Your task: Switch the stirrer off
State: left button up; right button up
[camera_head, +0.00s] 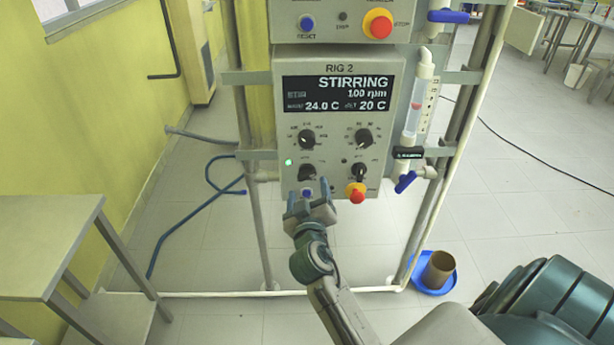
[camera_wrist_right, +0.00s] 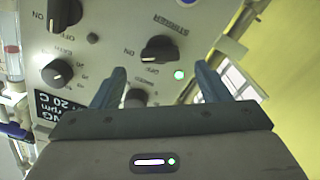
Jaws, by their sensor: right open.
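The RIG 2 control box (camera_head: 340,120) has a display (camera_head: 335,93) that reads STIRRING, 100 rpm. The stirrer knob (camera_head: 306,173) is the black knob at its lower left, beside a lit green lamp (camera_head: 288,162). In the right wrist view the box appears upside down, and the stirrer knob (camera_wrist_right: 158,48), labelled STIRRER, shows with its handle roughly level in the picture. My right gripper (camera_head: 309,196) is open and empty, in front of the box's lower left edge. Its fingers (camera_wrist_right: 163,72) spread below and beside the knob in the wrist view, not closed on it. My left gripper is out of view.
Another knob (camera_head: 358,172) and a red stop button (camera_head: 356,192) sit right of the stirrer knob. A blue button (camera_head: 307,193) lies close by my fingers. A glass tube (camera_head: 418,105) with blue-handled valves stands right of the box. A side table (camera_head: 45,235) is at left.

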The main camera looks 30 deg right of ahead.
aim_at(307, 178)
jog(key=p+x, duration=0.1)
jog(key=x, duration=0.4)
jog(key=shift+w, duration=0.15)
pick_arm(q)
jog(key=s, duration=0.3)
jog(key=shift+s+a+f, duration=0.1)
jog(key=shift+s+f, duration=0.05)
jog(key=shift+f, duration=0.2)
pick_arm(e)
jog(key=shift+f, duration=0.1)
jog(key=c, duration=1)
